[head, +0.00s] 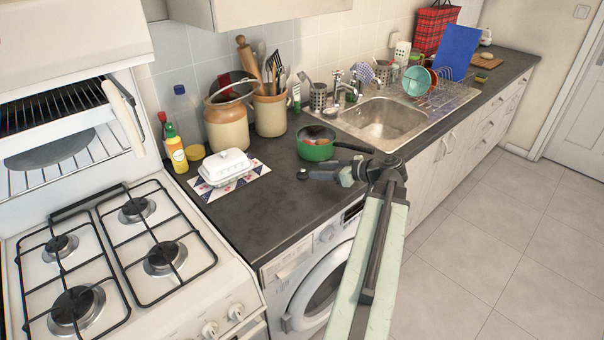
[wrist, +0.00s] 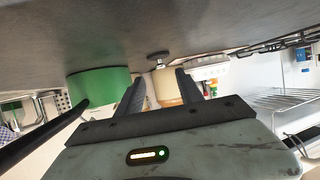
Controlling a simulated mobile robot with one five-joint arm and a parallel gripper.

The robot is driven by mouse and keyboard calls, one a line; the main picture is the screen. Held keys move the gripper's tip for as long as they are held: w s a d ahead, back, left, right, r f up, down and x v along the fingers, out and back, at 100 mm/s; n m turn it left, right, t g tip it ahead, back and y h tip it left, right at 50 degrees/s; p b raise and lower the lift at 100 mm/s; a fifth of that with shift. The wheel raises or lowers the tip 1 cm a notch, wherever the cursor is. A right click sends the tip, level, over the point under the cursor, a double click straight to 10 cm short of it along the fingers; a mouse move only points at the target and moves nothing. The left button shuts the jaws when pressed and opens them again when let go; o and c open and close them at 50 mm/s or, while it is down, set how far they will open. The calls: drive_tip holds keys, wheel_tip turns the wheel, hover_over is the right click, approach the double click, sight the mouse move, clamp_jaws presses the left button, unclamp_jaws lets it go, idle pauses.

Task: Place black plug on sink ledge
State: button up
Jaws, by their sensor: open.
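A small black plug (head: 302,174) sits on the dark worktop between the white butter dish and the green pan. In the wrist view, which looks inverted, the plug (wrist: 159,57) shows just beyond my fingertips, roughly in line with the gap. My gripper (head: 316,172) is low over the worktop at the plug's right side, open with nothing between its fingers (wrist: 160,82). I cannot tell whether a fingertip touches the plug. The steel sink (head: 388,120) is farther back right, with its flat ledge around the bowl and a tap (head: 338,88) behind.
A green pan (head: 316,146) stands close behind my gripper, its black handle reaching over toward my arm. A white butter dish (head: 226,164) is left of the plug. Stoneware jars (head: 227,125) stand behind. A dish rack (head: 440,100) covers the right drainer. Worktop in front is clear.

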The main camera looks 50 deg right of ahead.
sight(305, 170)
drive_tip(key=b+x, duration=0.2)
drive_tip(key=x, duration=0.4)
drive_tip(key=shift+w+a+f, duration=0.1)
drive_tip(key=shift+w+f, duration=0.1)
drive_tip(key=shift+f, duration=0.05)
drive_tip(key=shift+r, duration=0.1)
clamp_jaws()
